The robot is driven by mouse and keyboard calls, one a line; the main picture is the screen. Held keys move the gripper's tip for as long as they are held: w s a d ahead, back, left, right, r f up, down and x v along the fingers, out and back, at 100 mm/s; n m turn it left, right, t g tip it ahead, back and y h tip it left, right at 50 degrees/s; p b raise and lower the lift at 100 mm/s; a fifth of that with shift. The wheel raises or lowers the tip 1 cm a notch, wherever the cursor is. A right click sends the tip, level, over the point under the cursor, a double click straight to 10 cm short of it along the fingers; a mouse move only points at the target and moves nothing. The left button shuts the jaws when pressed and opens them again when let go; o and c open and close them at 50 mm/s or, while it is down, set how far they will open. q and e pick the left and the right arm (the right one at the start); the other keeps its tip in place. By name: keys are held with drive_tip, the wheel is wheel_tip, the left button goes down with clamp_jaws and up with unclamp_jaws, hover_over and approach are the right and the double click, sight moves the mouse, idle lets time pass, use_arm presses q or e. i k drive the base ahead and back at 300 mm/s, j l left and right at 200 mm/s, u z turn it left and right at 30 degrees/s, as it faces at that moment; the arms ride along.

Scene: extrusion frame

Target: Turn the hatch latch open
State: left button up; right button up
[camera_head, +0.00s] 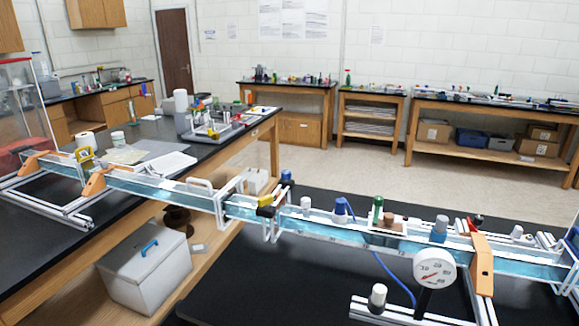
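A long clear water channel on an aluminium extrusion frame (340,230) runs across both benches. A small yellow and black piece (266,205) sits on the frame where the channel crosses the gap between the benches. Another yellow piece (84,154) is at the channel's left part. I cannot tell which piece, if either, is the hatch latch, or how it is turned. Neither of my grippers shows in this view.
A round white gauge (434,268) stands before the channel at the right, with a blue tube (393,279) beside it. Orange brackets (482,265) brace the channel. A lidded box (147,270) sits low between the benches. The black right benchtop (270,275) has free room in front.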

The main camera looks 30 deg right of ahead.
sight(378, 200)
drive_tip(key=z, duration=1.9)
